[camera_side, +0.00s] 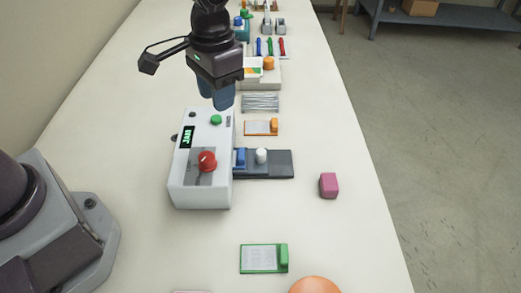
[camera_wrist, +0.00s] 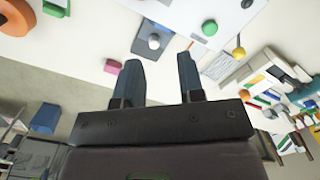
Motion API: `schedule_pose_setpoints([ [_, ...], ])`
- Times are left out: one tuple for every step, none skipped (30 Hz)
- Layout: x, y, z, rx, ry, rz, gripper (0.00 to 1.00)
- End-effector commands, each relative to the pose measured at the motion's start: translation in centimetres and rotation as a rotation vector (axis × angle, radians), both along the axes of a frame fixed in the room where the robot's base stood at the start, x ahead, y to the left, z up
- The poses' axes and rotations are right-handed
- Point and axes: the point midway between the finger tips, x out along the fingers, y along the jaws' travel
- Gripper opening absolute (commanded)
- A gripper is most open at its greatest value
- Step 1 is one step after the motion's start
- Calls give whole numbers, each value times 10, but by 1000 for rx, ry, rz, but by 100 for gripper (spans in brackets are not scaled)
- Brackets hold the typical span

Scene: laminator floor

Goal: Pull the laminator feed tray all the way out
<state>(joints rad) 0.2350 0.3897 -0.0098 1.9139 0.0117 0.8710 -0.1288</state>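The laminator (camera_side: 200,190) is a white box with a red knob, a green button and a lit green display. Its dark grey feed tray (camera_side: 280,164) sticks out of the right side. A white knob (camera_side: 261,156) and a blue block (camera_side: 240,157) sit on the tray. In the wrist view the tray (camera_wrist: 145,50) and knob (camera_wrist: 154,41) show beyond the fingertips. My gripper (camera_side: 216,104) is above the far end of the laminator, clear of the tray. In the wrist view my gripper (camera_wrist: 158,64) has its fingers apart and nothing between them.
A pink block (camera_side: 329,185) lies right of the tray. An orange-tabbed card (camera_side: 258,128) and a wire rack (camera_side: 262,103) lie beyond it. A green-tabbed card (camera_side: 262,259) and an orange round thing (camera_side: 314,286) are in front.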

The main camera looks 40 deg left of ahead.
Motion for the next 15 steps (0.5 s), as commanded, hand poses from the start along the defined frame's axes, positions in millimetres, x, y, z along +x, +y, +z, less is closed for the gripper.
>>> schedule_pose_setpoints([
  [11,-9,-20,7,24,3,36],
  [17,-13,-28,9,31,6,36],
  [25,-18,-39,12,38,14,36],
  [30,-22,-46,14,40,19,36],
  [36,-25,-53,14,40,27,36],
  [44,-29,-59,14,36,38,36],
  [49,-32,-63,12,30,47,36],
  [56,-34,-64,9,18,60,36],
  [64,-36,-61,3,-2,75,36],
  [70,-37,-56,-2,-21,87,36],
  [73,-38,-53,-6,-33,98,36],
  [74,-38,-54,-6,-35,113,36],
  [73,-38,-56,-5,-33,121,36],
  [72,-38,-58,-5,-32,124,36],
  [72,-38,-62,-5,-31,125,36],
])
